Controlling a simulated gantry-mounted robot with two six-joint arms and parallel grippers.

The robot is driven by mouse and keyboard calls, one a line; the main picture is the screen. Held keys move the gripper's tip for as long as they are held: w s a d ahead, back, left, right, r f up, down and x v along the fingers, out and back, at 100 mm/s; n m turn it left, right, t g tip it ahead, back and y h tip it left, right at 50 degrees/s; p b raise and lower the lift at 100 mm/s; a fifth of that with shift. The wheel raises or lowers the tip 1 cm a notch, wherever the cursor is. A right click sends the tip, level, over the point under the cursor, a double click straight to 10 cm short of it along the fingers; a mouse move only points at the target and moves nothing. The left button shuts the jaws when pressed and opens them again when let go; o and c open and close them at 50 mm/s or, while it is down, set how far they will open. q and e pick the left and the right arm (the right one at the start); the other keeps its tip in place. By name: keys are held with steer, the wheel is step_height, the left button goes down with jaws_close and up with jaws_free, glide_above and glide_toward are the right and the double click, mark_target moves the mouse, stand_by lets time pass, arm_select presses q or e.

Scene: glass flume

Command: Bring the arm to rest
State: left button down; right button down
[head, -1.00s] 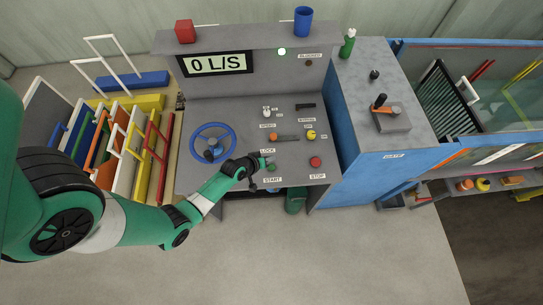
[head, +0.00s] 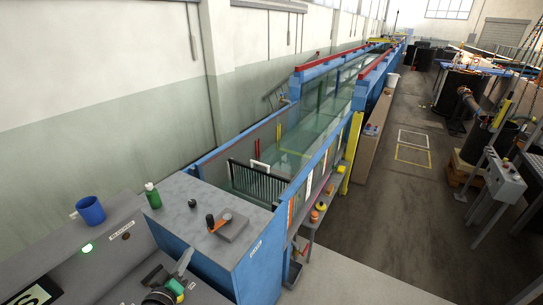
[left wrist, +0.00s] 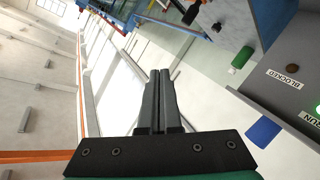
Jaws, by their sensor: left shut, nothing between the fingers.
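My left gripper (head: 182,262) shows at the bottom of the head view, raised in front of the grey control desk (head: 95,255), its fingers pointing up. In the left wrist view its two dark fingers (left wrist: 158,85) lie together, shut and empty. Nothing touches them there. Most of my left arm is below the picture's edge. My right gripper is in neither view.
A blue cup (head: 90,210) stands on the desk top, near a lit green lamp (head: 87,248). The glass flume (head: 315,125) runs behind; the right-hand floor has clear room.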

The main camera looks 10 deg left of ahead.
arm_select(q)
steer(key=d+r+m+t+h+p, duration=0.15)
steer(key=d+r, duration=0.25)
steer(key=r, duration=0.8)
steer(key=d+r+m+t+h, duration=0.1)
steer(key=d+r+m+t, duration=0.2)
steer(key=r, duration=0.9)
steer(key=d+r+m+t+h, duration=0.1)
steer(key=d+r+t, duration=0.35)
steer(key=r, duration=0.75)
steer(key=s+d+r+m+t, duration=0.1)
steer(key=s+d+r+m, duration=0.1)
steer(key=s+r, duration=0.6)
steer(key=s+d+r+m+t+h, duration=0.1)
steer(key=s+r+m+t, duration=0.1)
steer(key=s+r, duration=0.6)
steer(key=shift+d+r+m+p, duration=0.3)
steer(key=shift+d+r+m, duration=0.1)
steer(key=shift+r+m, duration=0.1)
steer(key=shift+s, duration=0.1)
